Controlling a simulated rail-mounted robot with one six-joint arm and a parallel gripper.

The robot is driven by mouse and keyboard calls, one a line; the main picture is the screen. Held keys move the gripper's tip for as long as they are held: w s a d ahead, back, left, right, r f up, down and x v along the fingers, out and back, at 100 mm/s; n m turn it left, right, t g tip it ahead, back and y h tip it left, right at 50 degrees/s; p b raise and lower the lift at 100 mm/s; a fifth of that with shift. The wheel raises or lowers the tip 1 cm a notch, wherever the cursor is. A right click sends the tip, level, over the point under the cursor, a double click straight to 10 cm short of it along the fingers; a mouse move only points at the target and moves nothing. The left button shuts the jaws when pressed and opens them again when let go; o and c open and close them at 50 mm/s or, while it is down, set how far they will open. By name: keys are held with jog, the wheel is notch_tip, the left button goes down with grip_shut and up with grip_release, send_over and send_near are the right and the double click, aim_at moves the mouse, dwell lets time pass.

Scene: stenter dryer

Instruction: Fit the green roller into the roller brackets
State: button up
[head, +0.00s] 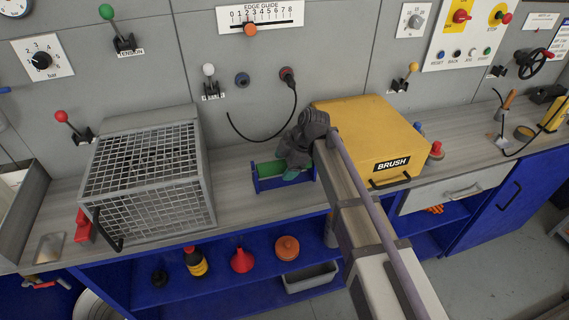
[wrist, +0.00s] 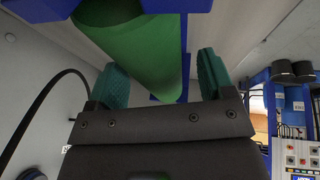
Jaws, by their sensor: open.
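The green roller (head: 267,168) is at a blue holder (head: 268,185) on the grey bench, left of the yellow brush box. The holder has raised ends, which look like the roller brackets; I cannot tell whether the roller is seated in them. My gripper (head: 291,174) is over the right part of the holder and hides that end of the roller. In the wrist view the roller (wrist: 140,52) runs between the two teal fingers of my gripper (wrist: 163,62), which are open with gaps on both sides. Blue parts of the holder (wrist: 183,40) show beside and behind the roller.
A grey wire-mesh cage (head: 150,175) stands left on the bench. The yellow brush box (head: 365,130) is close to the right of my arm. A black cable (head: 294,105) hangs from the wall behind the gripper. Bare bench lies between cage and holder.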

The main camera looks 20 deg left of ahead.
jog(key=p+v, duration=0.8)
jog(key=v, duration=0.2)
jog(key=shift+r, duration=0.1)
jog(key=s+d+m+h, duration=0.1)
jog(key=s+d+m, duration=0.4)
jog(key=d+m, duration=0.3)
jog(key=s+d+f+m+h, duration=0.1)
jog(key=s+d+m, duration=0.4)
jog(key=d, duration=0.8)
jog(key=s+d+m+h, duration=0.3)
jog(key=s+d+m, duration=0.2)
jog(key=d+m, duration=0.6)
jog(key=shift+s+d+f+m+t, duration=0.15)
jog(key=shift+d+f+m+t, duration=0.15)
jog(key=shift+m, duration=0.3)
